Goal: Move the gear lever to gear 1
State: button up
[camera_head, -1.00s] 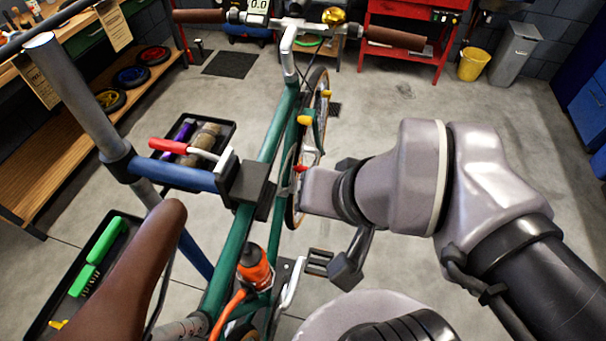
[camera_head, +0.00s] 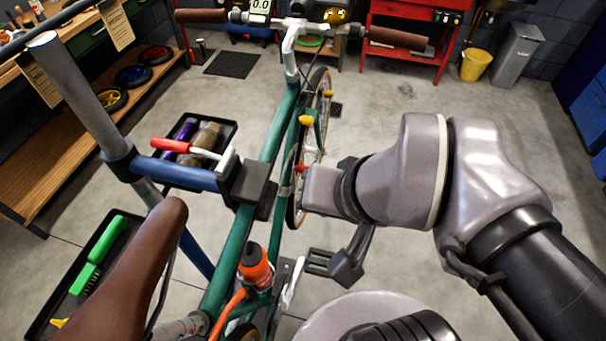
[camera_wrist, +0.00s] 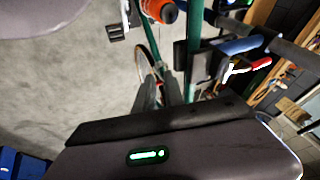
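A green bicycle (camera_head: 221,256) is held in a stand. Two small yellow-tipped levers, one near (camera_head: 307,120) and one farther (camera_head: 328,93), show beside its frame in the head view. A small red tip (camera_head: 301,168) shows just beyond my wrist; I cannot tell which part is the gear lever. My arm reaches in from the right. In the head view the wrist hides my fingers. In the wrist view my gripper (camera_wrist: 160,82) shows two dark fingers with a narrow gap, pointing toward the bicycle. Nothing is clearly held between them.
The blue stand clamp (camera_head: 180,174) grips the bicycle. An orange bottle (camera_head: 254,265), brown saddle (camera_head: 135,270) and pedal (camera_head: 319,262) are close by. Handlebars (camera_head: 296,24) carry a display reading 0.0.

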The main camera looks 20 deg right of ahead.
jog(key=o, duration=0.5)
jog(key=w+d+f+m+g+y, duration=0.2)
jog(key=w+f+m+g+y, duration=0.1)
jog(key=w+f+m+g, duration=0.2)
jog(key=shift+w+f+m+y+b, duration=0.25)
jog(key=shift+f+m+y+b, duration=0.05)
jog(key=shift+f+b, duration=0.2)
jog(key=w+d+f+m+t+y+b, duration=0.1)
jog(key=w+d+f+m+t+y, duration=0.35)
jog(key=d+f+m, duration=0.4)
jog(key=w+d+f+m+t+y, duration=0.45)
jog(key=d+f+m+y, duration=0.2)
jog(key=d+f, duration=0.2)
jog(key=shift+g+h, duration=0.3)
jog(key=shift+h, duration=0.2)
jog(key=b+x, duration=0.1)
jog(key=x, duration=0.4)
jog(key=b+x, duration=0.1)
jog(key=x, duration=0.5)
jog(key=w+b+x, duration=0.1)
jog(key=b+x, duration=0.1)
jog(key=x, duration=0.4)
jog(key=shift+d+r, duration=0.2)
jog(key=shift+r, duration=0.05)
jog(key=shift+c, duration=0.4)
grip_shut()
